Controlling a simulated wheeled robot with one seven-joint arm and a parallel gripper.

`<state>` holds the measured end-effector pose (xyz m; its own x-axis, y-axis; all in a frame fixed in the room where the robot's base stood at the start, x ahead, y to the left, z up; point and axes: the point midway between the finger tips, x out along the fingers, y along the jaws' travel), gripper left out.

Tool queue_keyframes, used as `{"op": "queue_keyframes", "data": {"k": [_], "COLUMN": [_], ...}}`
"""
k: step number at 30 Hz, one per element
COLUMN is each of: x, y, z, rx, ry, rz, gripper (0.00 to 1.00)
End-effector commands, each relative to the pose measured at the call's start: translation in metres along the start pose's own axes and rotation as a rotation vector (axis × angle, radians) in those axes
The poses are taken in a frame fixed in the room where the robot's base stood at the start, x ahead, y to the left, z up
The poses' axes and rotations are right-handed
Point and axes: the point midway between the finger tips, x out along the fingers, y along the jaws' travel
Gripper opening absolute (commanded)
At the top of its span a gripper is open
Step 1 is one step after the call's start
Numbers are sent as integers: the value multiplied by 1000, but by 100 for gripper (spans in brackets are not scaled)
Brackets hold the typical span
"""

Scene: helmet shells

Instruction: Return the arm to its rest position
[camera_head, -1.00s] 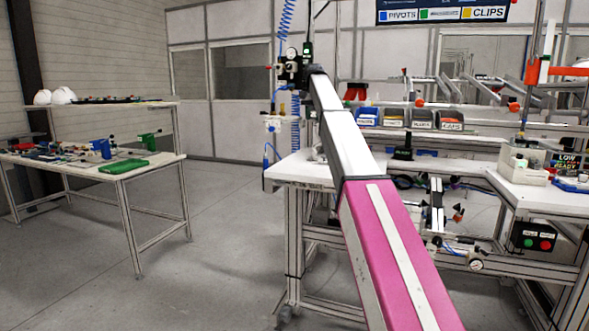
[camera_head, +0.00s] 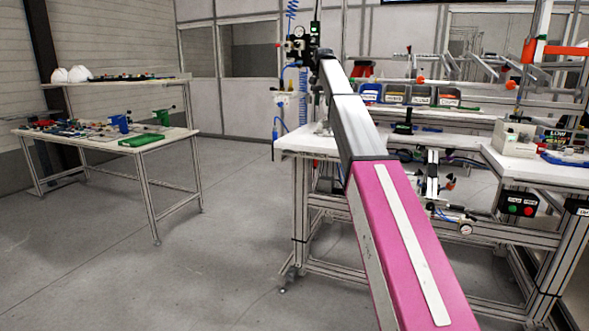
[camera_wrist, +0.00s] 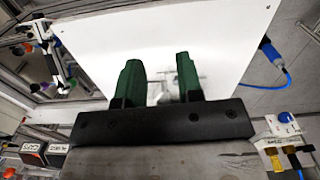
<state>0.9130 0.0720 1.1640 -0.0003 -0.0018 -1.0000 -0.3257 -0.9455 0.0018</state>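My arm (camera_head: 400,230), with a pink link and a grey-white link beyond it, reaches from the lower right toward the upper middle of the head view. Its far end is in front of the workbench's left side, and my gripper cannot be made out there. In the wrist view my gripper (camera_wrist: 160,82) shows two green fingers standing apart, with a gap between them. Nothing is clearly held; a small pale blurred shape shows in the gap, beyond the fingers. A plain white surface (camera_wrist: 215,40) fills the view behind the fingers.
The workbench (camera_head: 305,143) stands behind my arm, with labelled bins (camera_head: 421,95) and a red-and-green button box (camera_head: 518,204). A side table (camera_head: 170,135) at left carries tools and parts; white helmet shells (camera_head: 78,74) sit on the shelf behind. The floor (camera_head: 235,240) between is clear.

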Motion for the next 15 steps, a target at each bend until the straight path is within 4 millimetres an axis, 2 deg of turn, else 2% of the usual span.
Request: {"op": "queue_keyframes", "data": {"k": [5, 10, 14, 15], "x": [37, 84, 132, 150], "y": [6, 15, 25, 29], "z": [8, 18, 31, 36], "rx": [-12, -30, -47, -55], "ry": [-2, -2, -2, -3], "rz": [1, 1, 1, 1], "gripper": [34, 34, 34, 34]}}
